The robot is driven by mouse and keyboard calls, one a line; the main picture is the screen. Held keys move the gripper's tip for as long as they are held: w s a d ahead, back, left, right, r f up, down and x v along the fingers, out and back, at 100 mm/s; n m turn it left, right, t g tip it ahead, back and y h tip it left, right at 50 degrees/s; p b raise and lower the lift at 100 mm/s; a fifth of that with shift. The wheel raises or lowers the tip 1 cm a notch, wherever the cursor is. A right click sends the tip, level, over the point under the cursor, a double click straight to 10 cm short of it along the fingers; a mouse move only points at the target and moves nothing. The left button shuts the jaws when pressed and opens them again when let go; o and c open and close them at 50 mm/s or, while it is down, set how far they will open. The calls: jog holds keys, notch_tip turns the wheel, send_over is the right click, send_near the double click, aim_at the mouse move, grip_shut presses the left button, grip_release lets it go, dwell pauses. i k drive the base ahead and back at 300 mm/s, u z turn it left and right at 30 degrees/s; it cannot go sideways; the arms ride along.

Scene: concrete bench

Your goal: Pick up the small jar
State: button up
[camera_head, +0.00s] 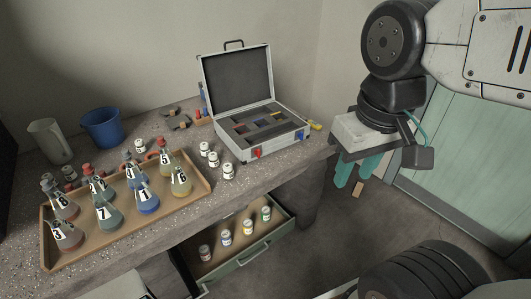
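Several small white-capped jars stand in view, and I cannot tell which one the task means. On the bench, one jar (204,149) stands left of the open case, with another jar (213,159) and a third jar (229,172) in front of it. A further jar (140,146) stands behind the wooden tray. In the open drawer stand jars with coloured labels, such as a yellow-labelled jar (248,227) and a green-labelled jar (266,213). My gripper (354,173) hangs right of the bench with its teal fingers apart, pointing down, away from all jars.
A wooden tray (206,190) holds several numbered flasks. The open case (237,79) stands at the back right of the bench. A blue cup (102,128) and a grey jug (49,141) stand at the back left. The open drawer (262,248) juts out below the bench.

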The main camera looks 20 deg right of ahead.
aim_at(214, 160)
jog(key=z, duration=1.6)
jog(key=i, duration=2)
jog(key=u, duration=3.15)
